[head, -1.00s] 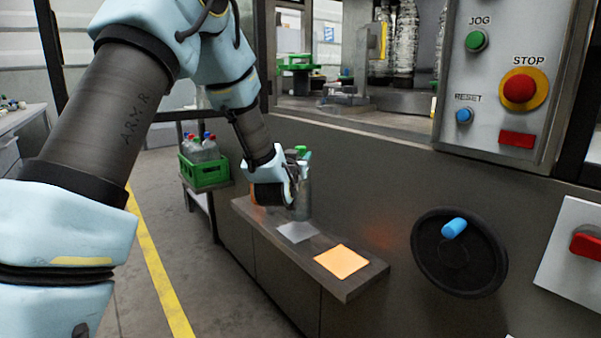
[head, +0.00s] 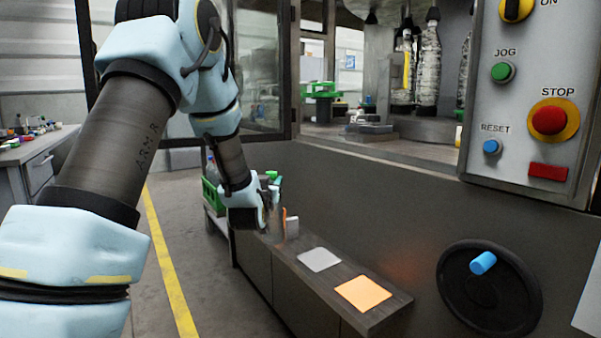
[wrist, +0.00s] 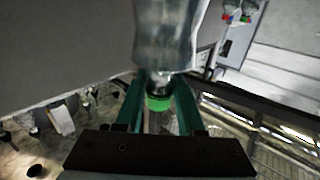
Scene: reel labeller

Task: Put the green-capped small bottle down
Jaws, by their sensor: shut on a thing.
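My gripper (head: 272,208) is at the far left end of the dark ledge. In the wrist view, its two teal fingers (wrist: 162,108) are shut on the small bottle (wrist: 165,38), around its neck by the green cap (wrist: 158,103). The clear bottle body extends toward the top of that view. In the head view, a bit of green shows above the gripper, and the gripper hides most of the bottle. I cannot tell whether the bottle's base touches anything. A grey square (head: 320,260) and an orange square (head: 363,294) lie on the ledge (head: 395,307).
An upright orange and whitish piece (head: 291,227) stands on the ledge close to my gripper. A green crate (head: 211,196) is behind the gripper on the left. A black handwheel (head: 488,290) and a button panel (head: 540,90) are on the right.

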